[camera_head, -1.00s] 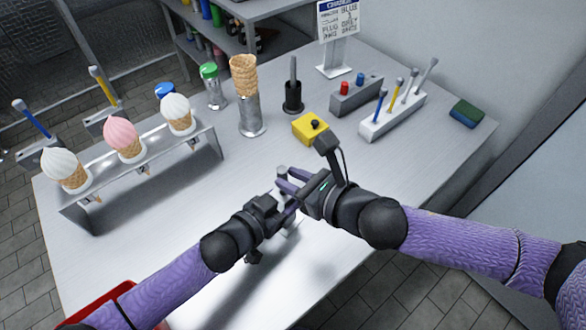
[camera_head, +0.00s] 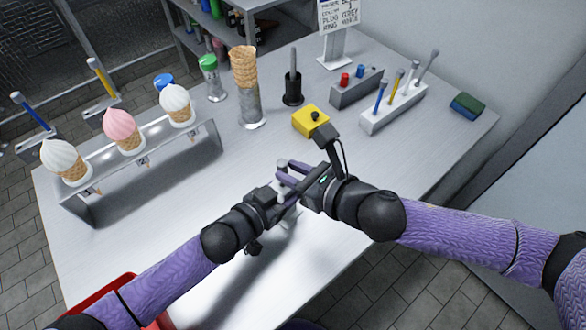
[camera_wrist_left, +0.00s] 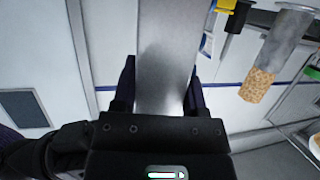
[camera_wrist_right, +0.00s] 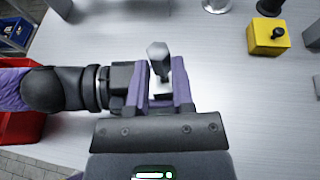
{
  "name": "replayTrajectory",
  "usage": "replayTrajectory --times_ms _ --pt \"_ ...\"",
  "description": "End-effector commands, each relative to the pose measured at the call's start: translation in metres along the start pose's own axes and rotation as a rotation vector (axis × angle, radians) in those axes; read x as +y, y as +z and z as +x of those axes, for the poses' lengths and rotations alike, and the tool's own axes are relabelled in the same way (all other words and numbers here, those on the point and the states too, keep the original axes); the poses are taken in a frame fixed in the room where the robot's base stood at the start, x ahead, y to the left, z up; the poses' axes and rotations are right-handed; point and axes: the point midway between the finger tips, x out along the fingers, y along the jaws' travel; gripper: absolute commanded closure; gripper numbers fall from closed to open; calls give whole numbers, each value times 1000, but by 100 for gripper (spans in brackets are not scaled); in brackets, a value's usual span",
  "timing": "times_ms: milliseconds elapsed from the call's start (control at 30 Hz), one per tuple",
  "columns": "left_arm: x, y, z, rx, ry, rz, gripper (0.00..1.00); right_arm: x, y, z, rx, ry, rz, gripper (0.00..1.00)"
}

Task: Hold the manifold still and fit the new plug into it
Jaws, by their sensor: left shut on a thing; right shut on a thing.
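My left gripper (camera_head: 285,200) is shut on the manifold, a smooth grey metal block (camera_wrist_left: 166,60) that fills the gap between its fingers in the left wrist view. My right gripper (camera_wrist_right: 160,80) meets it over the middle of the table, its purple fingers close to the left one's. A plug with a grey hexagonal head (camera_wrist_right: 158,49) and a dark shank shows at the right fingertips, and the right gripper is shut on it. The head also shows small in the head view (camera_head: 281,164). Whether the plug touches the manifold is hidden by the fingers.
A yellow block with a black knob (camera_head: 309,122) stands just behind my right gripper. A grey holder with red and blue pieces (camera_head: 356,90) and a white tool rack (camera_head: 393,110) stand farther back. A cone rack (camera_head: 140,160) is at left; the table front is clear.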

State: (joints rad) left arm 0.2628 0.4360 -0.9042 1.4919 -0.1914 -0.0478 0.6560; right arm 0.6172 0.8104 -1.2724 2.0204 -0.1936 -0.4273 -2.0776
Motion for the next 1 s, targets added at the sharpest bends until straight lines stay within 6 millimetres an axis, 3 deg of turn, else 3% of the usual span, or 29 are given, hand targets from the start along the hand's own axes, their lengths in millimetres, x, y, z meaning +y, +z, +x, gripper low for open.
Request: replayTrajectory --times_ms 1000 --pt "0 0 0 -1 0 0 100 0 -13 5 0 0 2 100"
